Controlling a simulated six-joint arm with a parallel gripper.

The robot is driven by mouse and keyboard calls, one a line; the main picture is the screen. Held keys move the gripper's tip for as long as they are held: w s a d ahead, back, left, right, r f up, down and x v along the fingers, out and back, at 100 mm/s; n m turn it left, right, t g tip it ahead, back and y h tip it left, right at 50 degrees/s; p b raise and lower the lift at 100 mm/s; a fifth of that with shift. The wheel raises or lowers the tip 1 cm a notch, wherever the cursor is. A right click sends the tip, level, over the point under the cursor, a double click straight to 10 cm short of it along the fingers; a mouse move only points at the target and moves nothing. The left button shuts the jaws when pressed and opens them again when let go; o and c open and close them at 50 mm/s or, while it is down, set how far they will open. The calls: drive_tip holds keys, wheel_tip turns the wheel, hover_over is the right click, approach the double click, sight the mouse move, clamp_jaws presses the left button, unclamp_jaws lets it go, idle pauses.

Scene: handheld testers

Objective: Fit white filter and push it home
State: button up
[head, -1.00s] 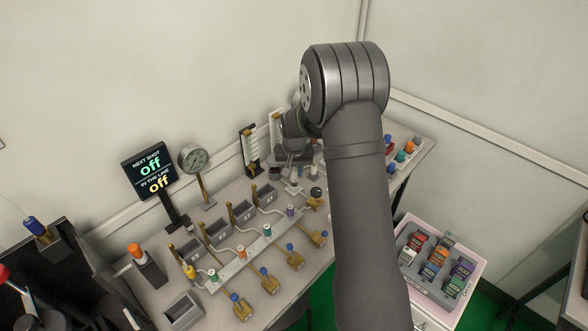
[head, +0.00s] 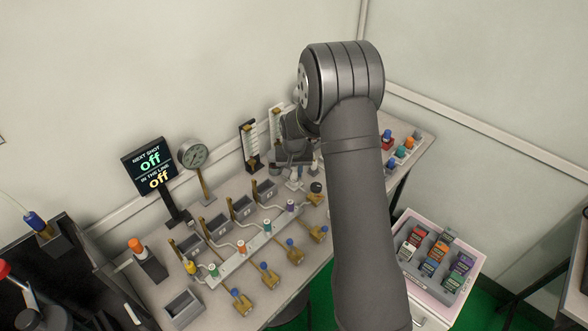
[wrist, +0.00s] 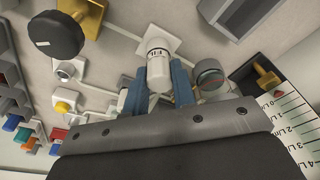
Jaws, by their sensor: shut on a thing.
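The white filter (wrist: 158,58) is an upright-looking white cylinder with dark lettering, seen in the wrist view. My gripper (wrist: 157,88) has its two blue fingers shut on the filter's sides. The filter's far end is at a white square plate (wrist: 152,33) on the bench; I cannot tell how deeply it is seated. In the head view my gripper (head: 294,157) is low over the bench's back part, mostly hidden by my own arm, and the filter cannot be made out clearly there.
In the wrist view a black knob (wrist: 55,35), a white fitting (wrist: 66,70) and a grey round fitting (wrist: 209,74) stand nearby. A grey bin (wrist: 238,14) and a scale (wrist: 287,122) flank the right. The head view shows a display (head: 151,167) and a drawer (head: 472,252) of cartridges.

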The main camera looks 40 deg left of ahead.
drive_tip(key=shift+f, duration=0.1)
drive_tip(key=o, duration=1)
drive_tip(key=shift+o, duration=0.2)
wheel_tip(320, 180, up, 17)
drive_tip(key=s+d, duration=0.2)
drive_tip(key=shift+w+a, duration=0.1)
drive_tip(key=f, duration=0.5)
drive_tip(key=w+a+f, duration=0.1)
drive_tip(key=f, duration=1.1)
drive_tip(key=shift+w+a, duration=0.4)
